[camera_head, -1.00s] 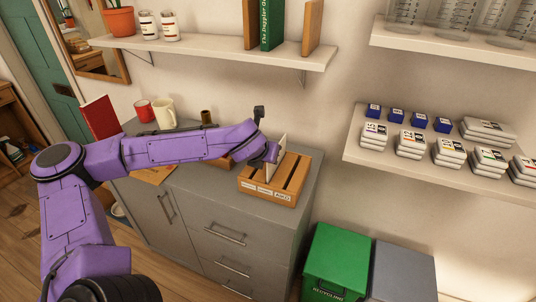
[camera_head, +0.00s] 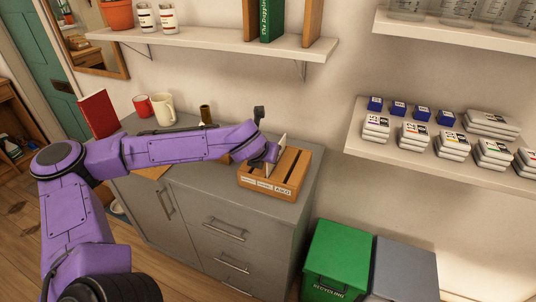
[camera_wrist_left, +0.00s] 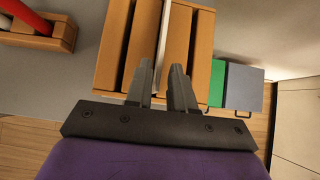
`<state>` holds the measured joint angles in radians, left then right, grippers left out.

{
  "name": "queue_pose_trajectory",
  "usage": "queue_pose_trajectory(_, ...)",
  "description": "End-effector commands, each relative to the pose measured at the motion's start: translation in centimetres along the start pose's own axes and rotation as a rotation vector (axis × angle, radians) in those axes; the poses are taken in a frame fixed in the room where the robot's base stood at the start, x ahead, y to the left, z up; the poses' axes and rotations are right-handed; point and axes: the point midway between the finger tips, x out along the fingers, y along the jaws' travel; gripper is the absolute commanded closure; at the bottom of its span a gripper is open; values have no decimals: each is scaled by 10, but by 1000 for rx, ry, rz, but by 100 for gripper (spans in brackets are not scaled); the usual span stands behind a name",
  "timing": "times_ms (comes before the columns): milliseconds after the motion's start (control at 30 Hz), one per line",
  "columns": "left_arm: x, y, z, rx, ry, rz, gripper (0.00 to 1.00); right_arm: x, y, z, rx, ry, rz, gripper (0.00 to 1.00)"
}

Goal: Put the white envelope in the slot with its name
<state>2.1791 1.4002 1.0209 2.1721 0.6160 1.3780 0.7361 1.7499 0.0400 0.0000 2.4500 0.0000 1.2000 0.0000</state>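The white envelope (camera_head: 280,148) stands upright, seen nearly edge-on, with its lower part down in the middle slot of the wooden letter holder (camera_head: 286,190). The holder has name labels along its front; the right one seems to read "AIKO", the others are too small to read. My left gripper (camera_head: 272,160) is at the envelope. In the left wrist view the two fingers (camera_wrist_left: 162,72) are apart, with the envelope's white edge (camera_wrist_left: 162,35) running between them, close to the left finger. The envelope's lower end is hidden. My right gripper is not in view.
The holder stands on a grey cabinet (camera_head: 216,205). A red mug (camera_head: 143,106), a cream mug (camera_head: 164,108) and a red book (camera_head: 98,114) are behind my arm. Shelves (camera_head: 220,44) hang above; a green recycling bin (camera_head: 338,257) stands to the right.

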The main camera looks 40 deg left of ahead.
Motion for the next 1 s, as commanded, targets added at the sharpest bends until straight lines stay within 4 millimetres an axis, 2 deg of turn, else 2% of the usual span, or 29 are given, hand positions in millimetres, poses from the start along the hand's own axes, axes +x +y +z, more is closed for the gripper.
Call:
queue_pose_trajectory(367, -5, 0, 1, -1, -1, 0, 65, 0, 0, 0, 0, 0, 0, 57)
queue_pose_trajectory(467, -22, 0, 1, -3, -5, -2, 65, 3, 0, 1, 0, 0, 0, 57)
queue_pose_trajectory(733, -85, 0, 1, -1, -6, -2, 65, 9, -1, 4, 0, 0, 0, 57)
queue_pose_trajectory(833, -99, 0, 0, -1, -3, -1, 65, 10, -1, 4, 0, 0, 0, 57)
queue_pose_trajectory(1000, -106, 0, 0, 0, 0, 0, 65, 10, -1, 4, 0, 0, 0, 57)
